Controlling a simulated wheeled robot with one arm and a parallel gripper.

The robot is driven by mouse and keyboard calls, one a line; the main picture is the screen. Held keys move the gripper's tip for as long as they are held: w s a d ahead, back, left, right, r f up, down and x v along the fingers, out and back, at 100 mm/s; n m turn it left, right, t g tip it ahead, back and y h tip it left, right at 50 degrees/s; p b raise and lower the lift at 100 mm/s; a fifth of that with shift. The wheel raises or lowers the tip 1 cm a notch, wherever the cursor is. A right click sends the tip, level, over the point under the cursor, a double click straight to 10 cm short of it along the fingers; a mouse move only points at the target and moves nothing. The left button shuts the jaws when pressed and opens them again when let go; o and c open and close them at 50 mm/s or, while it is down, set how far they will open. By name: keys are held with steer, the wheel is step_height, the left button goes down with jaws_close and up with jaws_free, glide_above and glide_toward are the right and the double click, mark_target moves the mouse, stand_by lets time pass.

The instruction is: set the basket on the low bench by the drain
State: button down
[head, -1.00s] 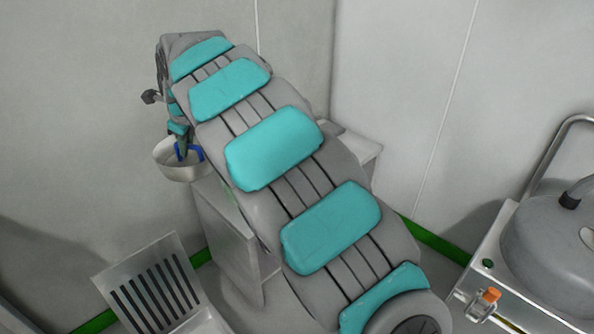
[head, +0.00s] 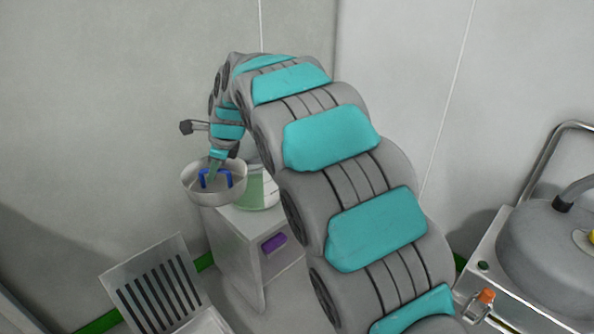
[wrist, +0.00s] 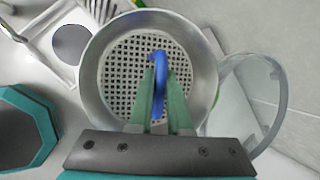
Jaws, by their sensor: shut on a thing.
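The basket is a round metal bowl (head: 201,196) with a blue handle. In the wrist view the basket (wrist: 92,85) shows a perforated floor. My gripper (head: 215,167) has green fingers shut on the blue handle (wrist: 159,75), and the basket hangs upright from it. In the head view the basket is in the air at the left edge of a grey cabinet (head: 232,240). A low pale piece with a slotted upright panel (head: 150,285) stands at lower left; I cannot tell whether it is the bench. I cannot make out the drain for certain.
A clear container with a pale green band (head: 262,192) stands on the cabinet, close beside the basket. A purple object (head: 274,243) shows in the cabinet's front. A steel machine with a grey dome (head: 550,255) stands at right. Walls close off the back.

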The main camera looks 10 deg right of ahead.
steer(key=s+d+f+n+g, duration=0.3)
steer(key=d+f+n, duration=0.5)
steer(key=d, duration=0.4)
steer(key=s+d+f+n+g, duration=0.4)
steer(key=d+f+n, duration=0.4)
steer(key=d+n, duration=0.2)
steer(key=shift+s+d+n+g+h, duration=0.2)
steer(key=shift+d+n+g+h, duration=0.15)
steer(key=shift+d, duration=0.95)
steer(key=shift+s+a+f, duration=0.1)
steer(key=shift+s+f, duration=0.2)
steer(key=shift+f, duration=0.15)
